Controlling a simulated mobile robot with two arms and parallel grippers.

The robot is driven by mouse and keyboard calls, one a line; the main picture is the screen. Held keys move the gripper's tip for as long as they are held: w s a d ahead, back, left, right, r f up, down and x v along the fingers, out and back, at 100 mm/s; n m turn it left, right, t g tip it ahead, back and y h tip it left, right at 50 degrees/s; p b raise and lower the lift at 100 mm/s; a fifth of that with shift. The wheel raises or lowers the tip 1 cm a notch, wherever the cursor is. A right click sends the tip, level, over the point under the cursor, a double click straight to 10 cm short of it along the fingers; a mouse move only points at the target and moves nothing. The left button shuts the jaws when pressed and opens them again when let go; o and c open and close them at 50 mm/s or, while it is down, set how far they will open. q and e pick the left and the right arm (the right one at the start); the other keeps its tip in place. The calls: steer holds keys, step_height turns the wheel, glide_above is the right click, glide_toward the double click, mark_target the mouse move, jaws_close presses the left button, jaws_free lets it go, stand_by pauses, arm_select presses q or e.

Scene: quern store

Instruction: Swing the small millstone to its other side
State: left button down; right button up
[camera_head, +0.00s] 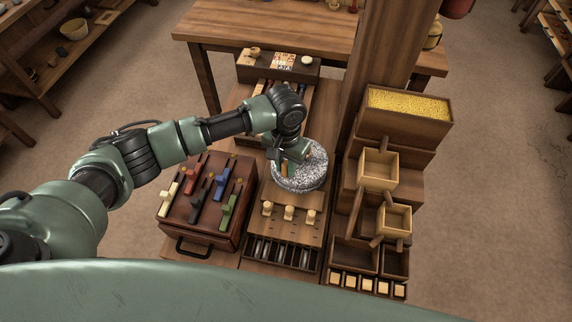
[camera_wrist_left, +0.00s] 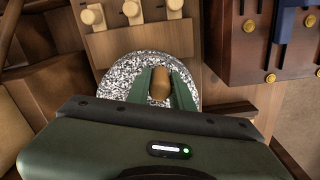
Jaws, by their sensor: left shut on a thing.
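The small millstone (camera_head: 313,176) is a round, speckled grey-white stone lying flat on the wooden bench, right of my left gripper in the head view. It also shows in the left wrist view (camera_wrist_left: 119,80), partly covered by the gripper. My left gripper (camera_head: 291,166) is over the stone. In the left wrist view its green fingers (camera_wrist_left: 160,86) are shut on the upright wooden handle (camera_wrist_left: 160,82) of the millstone. The handle is mostly hidden by the gripper in the head view. My right gripper is in neither view.
A brown box with coloured sliders (camera_head: 192,217) stands left of the millstone. Cream pegs (camera_head: 289,213) are in front of it. A thick wooden post (camera_head: 377,60) and stepped wooden bins, with yellow grain (camera_head: 408,103) on top, stand close on its right.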

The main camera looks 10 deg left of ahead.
mark_target(309, 177)
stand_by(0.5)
arm_select(q)
steer(key=shift+r, duration=0.1)
stand_by(0.3)
steer(key=shift+s+d+r+p, duration=0.1)
steer(key=shift+d+p, duration=0.05)
steer(key=shift+p, duration=0.4)
steer(key=d+n+p, duration=0.1)
steer(key=n+p, duration=0.1)
steer(key=p, duration=0.1)
steer(key=d+n+p, duration=0.1)
steer(key=n+p, duration=0.1)
steer(key=p, duration=0.1)
steer(key=d+n+p, duration=0.1)
steer(key=n+p, duration=0.1)
steer(key=shift+s+d+r+n+p, duration=0.1)
steer(key=shift+s+d+n+p, duration=0.2)
steer(key=shift+s+p, duration=0.1)
steer(key=n+p, duration=0.1)
steer(key=d+n+p, duration=0.1)
steer(key=n, duration=0.1)
steer(key=shift+w+d, duration=0.3)
steer(key=shift+w, duration=0.05)
steer(key=shift+w+d+f+n+p, duration=0.15)
steer(key=shift+w+d+n+p, duration=0.1)
steer(key=shift+n, duration=0.35)
steer(key=shift+w+d+f+n+p, duration=0.15)
steer(key=shift+d+n, duration=0.1)
steer(key=shift+n, duration=0.35)
steer(key=shift+r, duration=0.1)
